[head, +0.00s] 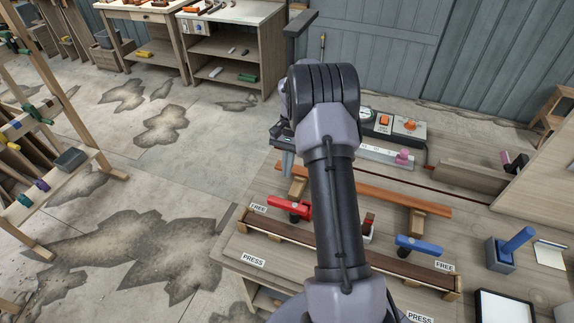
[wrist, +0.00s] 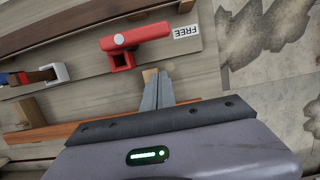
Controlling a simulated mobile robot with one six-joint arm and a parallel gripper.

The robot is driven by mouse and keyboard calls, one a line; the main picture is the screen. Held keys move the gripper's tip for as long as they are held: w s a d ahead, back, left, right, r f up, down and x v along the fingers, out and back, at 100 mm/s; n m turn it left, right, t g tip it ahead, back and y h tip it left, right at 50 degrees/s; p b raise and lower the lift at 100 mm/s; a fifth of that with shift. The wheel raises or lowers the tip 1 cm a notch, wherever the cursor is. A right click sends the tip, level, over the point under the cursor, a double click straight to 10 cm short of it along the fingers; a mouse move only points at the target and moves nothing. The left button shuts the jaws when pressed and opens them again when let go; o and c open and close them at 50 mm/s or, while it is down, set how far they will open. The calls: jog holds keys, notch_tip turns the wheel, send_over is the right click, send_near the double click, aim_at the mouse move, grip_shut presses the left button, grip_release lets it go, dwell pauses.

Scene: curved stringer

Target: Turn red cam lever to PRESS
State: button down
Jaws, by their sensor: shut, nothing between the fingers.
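The red cam lever (head: 291,208) is at the left end of the dark wooden strip on the bench. Its handle points toward the FREE label (head: 258,207). The PRESS label (head: 252,260) lies in front of it, nearer the camera. In the wrist view the red lever (wrist: 138,34) lies beside the FREE label (wrist: 186,32). My gripper (wrist: 158,76) is shut and empty, its fingertips apart from the lever in that picture, just below it. In the head view my gripper (head: 288,163) is behind the lever, partly hidden by my arm.
A blue lever (head: 420,246) with its own FREE label (head: 444,266) is at the right end of the strip. An orange-brown rail (head: 385,197) runs behind the levers. A control box (head: 400,125) stands farther back. A blue-handled block (head: 505,248) stands right.

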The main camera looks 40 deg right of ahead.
aim_at(287, 205)
jog(key=a+f, duration=0.1)
jog(key=s+a+f+b, duration=0.1)
jog(key=a, duration=0.1)
jog(key=s+a+f, duration=0.1)
jog(key=f, duration=0.1)
jog(key=shift+s+a+b, duration=0.2)
jog(key=shift+b, duration=0.2)
